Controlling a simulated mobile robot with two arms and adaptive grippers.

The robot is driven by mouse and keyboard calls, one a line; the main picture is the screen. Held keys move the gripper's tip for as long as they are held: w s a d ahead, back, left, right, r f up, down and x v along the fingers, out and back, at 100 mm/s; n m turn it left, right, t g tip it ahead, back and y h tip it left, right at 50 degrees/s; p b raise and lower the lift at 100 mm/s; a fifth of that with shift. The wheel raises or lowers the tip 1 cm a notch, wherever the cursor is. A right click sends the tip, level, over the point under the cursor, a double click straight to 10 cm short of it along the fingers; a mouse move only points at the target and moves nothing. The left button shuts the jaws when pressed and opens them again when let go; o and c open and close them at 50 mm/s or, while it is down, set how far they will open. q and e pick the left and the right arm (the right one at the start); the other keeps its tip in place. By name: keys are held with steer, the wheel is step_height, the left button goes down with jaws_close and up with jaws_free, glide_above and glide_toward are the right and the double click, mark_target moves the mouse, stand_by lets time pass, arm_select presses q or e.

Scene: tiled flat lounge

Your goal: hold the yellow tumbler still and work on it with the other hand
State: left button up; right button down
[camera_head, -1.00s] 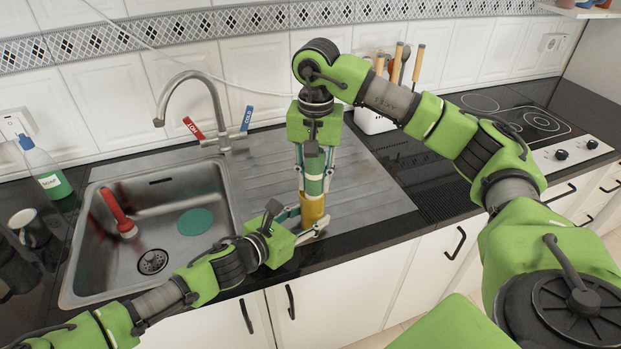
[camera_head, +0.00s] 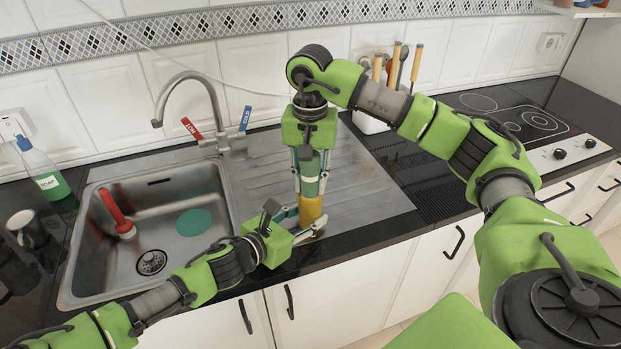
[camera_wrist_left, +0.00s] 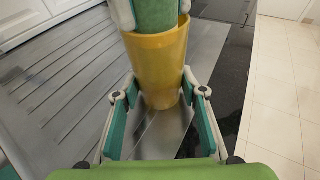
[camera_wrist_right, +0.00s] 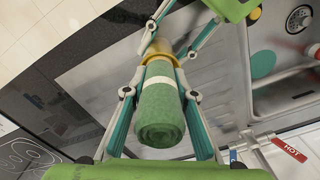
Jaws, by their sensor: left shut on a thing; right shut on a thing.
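The yellow tumbler (camera_head: 311,209) stands upright on the steel drainboard (camera_head: 363,190), near the counter's front edge. My left gripper (camera_head: 303,222) is shut on it from the left, low on its side; the left wrist view shows the tumbler (camera_wrist_left: 160,62) between the fingers. A green roll with a white band (camera_head: 311,166) stands upright above it, its lower end inside the tumbler's mouth. My right gripper (camera_head: 310,178) points straight down and is shut on the roll, which the right wrist view shows end-on (camera_wrist_right: 160,118). The roll's bottom is hidden inside the tumbler.
The sink (camera_head: 92,235) lies to the left, holding a red-handled tool (camera_head: 116,214) and a green disc (camera_head: 194,222). The tap (camera_head: 190,82) stands behind it. A utensil pot (camera_head: 368,122) is behind my right arm. The drainboard right of the tumbler is clear.

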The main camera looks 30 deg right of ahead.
stand_by(0.4)
steer(key=shift+d+r, duration=0.1)
steer(key=shift+r, duration=5.55)
arm_select(q)
steer(key=o, duration=1.2)
steer(key=shift+c, duration=0.2)
steer(key=v, duration=1.2)
